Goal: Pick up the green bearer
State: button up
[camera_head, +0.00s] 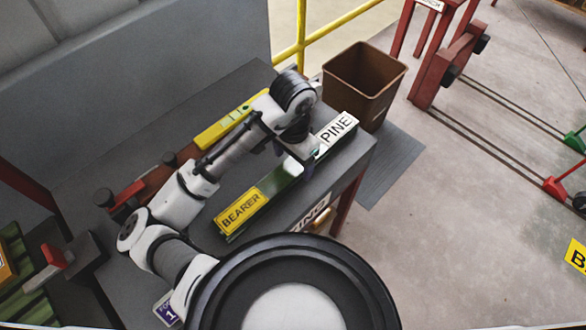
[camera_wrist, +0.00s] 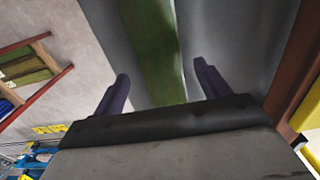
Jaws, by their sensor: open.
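The green bearer (camera_head: 283,188) is a long bar lying on the dark grey table (camera_head: 240,90), near its right edge. It carries a yellow BEARER label (camera_head: 241,211) at its near end and a white PINE label (camera_head: 335,130) toward its far end. My gripper (camera_head: 298,162) is over the middle of the bar, pointing down, and hides part of it. In the wrist view the bearer (camera_wrist: 155,45) runs between the two dark fingers of my open gripper (camera_wrist: 161,72). Gaps show on both sides; I cannot tell the remaining height.
A yellow bar (camera_head: 226,129) and a reddish-brown bar (camera_head: 150,181) lie on the table left of the bearer, partly behind my arm. A brown bin (camera_head: 365,78) stands on the floor beyond the table's far right corner. Open floor (camera_head: 460,190) lies to the right.

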notch_tip(320, 180, down, 4)
jog(key=shift+w+p, duration=0.15)
jog(key=shift+p, duration=0.15)
jog(key=c, duration=1.5)
